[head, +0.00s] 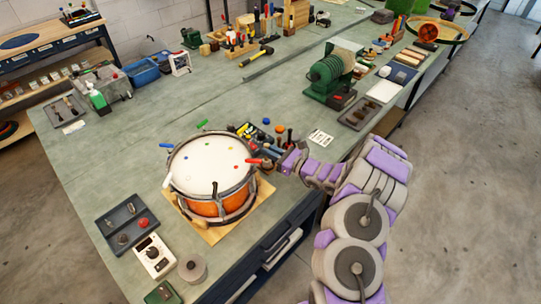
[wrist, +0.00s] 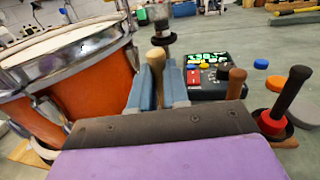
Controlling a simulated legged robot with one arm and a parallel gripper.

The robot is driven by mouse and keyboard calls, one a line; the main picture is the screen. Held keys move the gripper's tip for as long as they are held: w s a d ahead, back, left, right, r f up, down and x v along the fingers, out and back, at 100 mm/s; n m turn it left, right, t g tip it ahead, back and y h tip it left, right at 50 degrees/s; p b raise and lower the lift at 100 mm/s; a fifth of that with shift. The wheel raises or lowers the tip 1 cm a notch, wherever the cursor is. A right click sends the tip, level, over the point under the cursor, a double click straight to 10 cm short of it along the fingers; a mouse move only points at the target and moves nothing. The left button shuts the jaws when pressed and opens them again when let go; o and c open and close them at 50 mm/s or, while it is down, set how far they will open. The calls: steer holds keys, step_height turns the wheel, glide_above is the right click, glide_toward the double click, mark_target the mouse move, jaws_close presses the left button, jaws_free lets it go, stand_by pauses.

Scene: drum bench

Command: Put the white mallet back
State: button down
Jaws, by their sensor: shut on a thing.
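My gripper (wrist: 162,85), with blue fingers, is shut on an upright wooden handle (wrist: 158,58) beside the drum. The handle's rounded end rises just above the fingers. Its head is hidden behind my gripper, so I cannot see whether it is white. Another wooden handle (wrist: 237,82) stands just right of my gripper. Further right a dark handle (wrist: 290,92) stands over a red head (wrist: 271,123) in a dark round holder. In the head view my gripper (head: 272,165) is at the right of the drum, small and partly hidden among the tools.
The orange drum (head: 210,206) with white skin stands on a wooden board (head: 262,197) close left of my gripper. A black box with coloured parts (wrist: 208,80) lies beyond the fingers. Blue (wrist: 261,64) and orange (wrist: 277,83) discs lie to the right.

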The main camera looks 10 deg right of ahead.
steer(key=shift+w+d+f+b, duration=0.2)
steer(key=shift+w+f, duration=0.2)
steer(key=shift+f, duration=0.25)
steer(key=shift+w+d+f+b, duration=0.1)
steer(key=shift+w+f+b, duration=0.05)
steer(key=shift+w+f, duration=0.4)
steer(key=shift+w+d+f+b, duration=0.1)
steer(key=shift+w+f+b, duration=0.15)
steer(key=shift+f, duration=0.45)
steer(key=c, duration=1.1)
jaws_free()
steer(key=p+v, duration=0.2)
steer(key=v, duration=1)
